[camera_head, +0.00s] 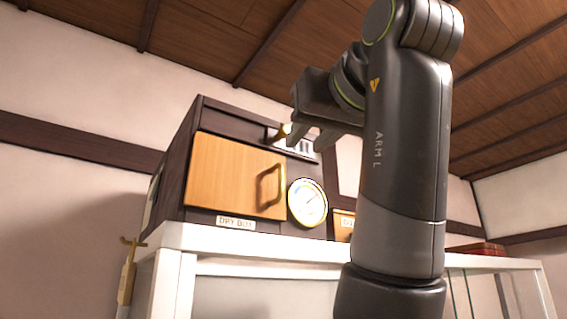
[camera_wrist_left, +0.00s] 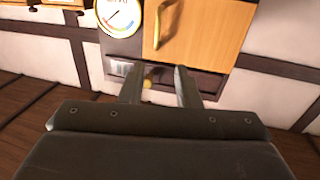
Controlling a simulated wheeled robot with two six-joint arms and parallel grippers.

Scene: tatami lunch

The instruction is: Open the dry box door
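The dry box (camera_head: 172,190) is a dark cabinet on a white stand, with a light wooden door (camera_head: 225,175) that looks shut. A brass bar handle (camera_head: 268,186) is on the door's right side; the handle also shows in the left wrist view (camera_wrist_left: 166,24). My left gripper (camera_head: 305,136) is above and right of the handle, near the cabinet's upper front. It is open; in the left wrist view its two fingers (camera_wrist_left: 160,88) are apart, with a small brass knob (camera_wrist_left: 148,83) showing between them. I cannot tell whether they touch it. My right gripper is out of view.
A round gauge (camera_head: 307,202) sits right of the door, above the white stand (camera_head: 230,243). A small wooden front (camera_head: 344,224) is partly behind my left arm. A red box (camera_head: 475,248) lies at the stand's right end. The space before the door looks clear.

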